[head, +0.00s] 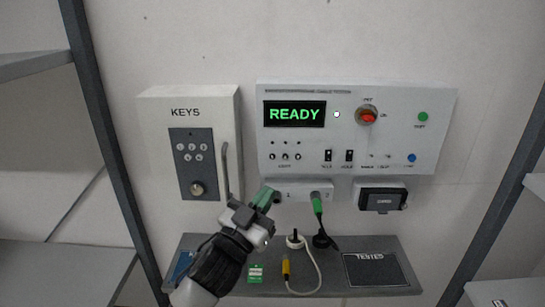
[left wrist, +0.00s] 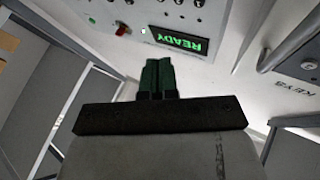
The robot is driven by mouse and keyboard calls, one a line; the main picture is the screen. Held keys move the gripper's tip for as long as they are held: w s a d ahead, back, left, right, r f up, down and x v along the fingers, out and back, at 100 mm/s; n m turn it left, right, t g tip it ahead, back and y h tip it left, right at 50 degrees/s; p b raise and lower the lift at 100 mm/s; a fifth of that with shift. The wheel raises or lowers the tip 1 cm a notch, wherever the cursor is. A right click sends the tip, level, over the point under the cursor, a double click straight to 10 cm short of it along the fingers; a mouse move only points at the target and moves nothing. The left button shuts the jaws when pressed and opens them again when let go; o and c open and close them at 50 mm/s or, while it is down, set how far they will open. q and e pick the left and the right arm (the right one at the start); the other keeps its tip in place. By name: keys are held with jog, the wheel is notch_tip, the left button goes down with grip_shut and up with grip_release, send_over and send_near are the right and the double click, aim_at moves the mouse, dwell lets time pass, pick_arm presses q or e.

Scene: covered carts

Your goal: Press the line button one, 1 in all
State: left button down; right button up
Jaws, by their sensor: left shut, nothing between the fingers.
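A white tester panel (head: 357,130) is on the wall with a lit green READY display (head: 295,114). A blue button (head: 411,158) sits at its lower right; its small label is too blurred to read surely. A green button (head: 422,117) sits above it, and a red knob (head: 368,116) is to the left. My left gripper (head: 266,196) is shut and empty, in front of the left end of the socket strip below the panel. In the left wrist view its green fingers (left wrist: 157,76) are together, with the display (left wrist: 181,42) beyond. My right gripper is not in view.
A grey KEYS box (head: 190,145) with a bar handle stands left of the panel. A green plug (head: 317,204) with a cable is in the socket strip. The shelf below (head: 350,290) holds a yellow plug (head: 286,268) and a TESTED mat (head: 375,269). A dark-lidded box (head: 382,199) hangs under the panel.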

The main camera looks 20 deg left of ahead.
aim_at(272, 157)
pick_arm(q)
jog(key=r+h, duration=0.1)
jog(key=r+m, duration=0.1)
jog(key=shift+s+d+r+h, duration=0.2)
jog(key=shift+d+r+h, duration=0.1)
jog(key=shift+d+h, duration=0.1)
jog(key=w+a+b, duration=0.1)
jog(key=w+a, duration=0.1)
jog(key=w, duration=0.6)
jog(key=shift+w+a, duration=0.25)
jog(key=shift+w, duration=0.15)
dwell(1.8)
jog(key=shift+w+a, duration=0.15)
jog(key=shift+w, duration=0.1)
